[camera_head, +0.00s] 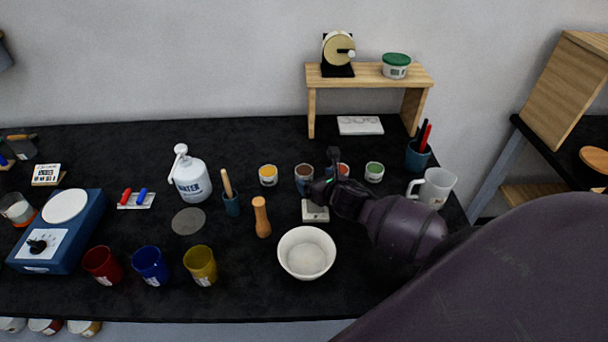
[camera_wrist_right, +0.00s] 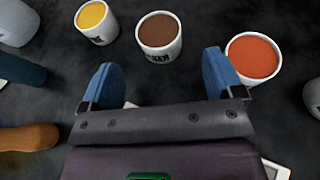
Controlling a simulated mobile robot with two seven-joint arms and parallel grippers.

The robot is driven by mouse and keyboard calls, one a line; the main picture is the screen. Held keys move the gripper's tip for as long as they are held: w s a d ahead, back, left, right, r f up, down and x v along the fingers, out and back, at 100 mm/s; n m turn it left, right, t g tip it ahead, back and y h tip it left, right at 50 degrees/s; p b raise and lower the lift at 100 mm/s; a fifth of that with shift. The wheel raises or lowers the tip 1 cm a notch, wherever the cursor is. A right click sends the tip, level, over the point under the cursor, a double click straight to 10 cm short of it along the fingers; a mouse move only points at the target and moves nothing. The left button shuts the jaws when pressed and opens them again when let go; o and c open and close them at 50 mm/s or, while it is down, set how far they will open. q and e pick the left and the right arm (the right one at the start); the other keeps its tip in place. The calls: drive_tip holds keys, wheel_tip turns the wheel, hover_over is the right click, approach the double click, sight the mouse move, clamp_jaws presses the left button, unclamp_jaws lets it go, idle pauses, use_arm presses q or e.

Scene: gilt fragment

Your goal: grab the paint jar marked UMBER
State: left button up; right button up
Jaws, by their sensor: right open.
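The brown paint jar (camera_wrist_right: 159,37), a white cup-like jar with brown paint, stands upright ahead of my right gripper (camera_wrist_right: 160,78) in the wrist view. The dark lettering on its side is small and only partly legible. In the head view the brown jar (camera_head: 304,178) stands in a row between a yellow and an orange-red jar. My right gripper is open, its two blue fingers apart with nothing between them. The jar sits just beyond the fingertips, roughly centred on the gap. My left gripper is not in view.
The yellow jar (camera_wrist_right: 93,20) is left of the brown one; the orange-red jar (camera_wrist_right: 252,57) is close to the right finger. A green jar (camera_head: 374,171) stands further right. A white bowl (camera_head: 306,254) and wooden pestle-like piece (camera_head: 261,217) stand in front.

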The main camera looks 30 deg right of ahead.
sight(306, 172)
drive_tip(key=shift+r+x, duration=0.15)
drive_tip(key=shift+x, duration=1.15)
drive_tip(key=shift+r+x, duration=0.15)
drive_tip(key=shift+x, duration=1.2)
drive_tip(key=shift+w, duration=0.1)
drive_tip(key=shift+c, duration=0.3)
drive_tip(key=c, duration=1)
drive_tip(key=shift+c, duration=0.2)
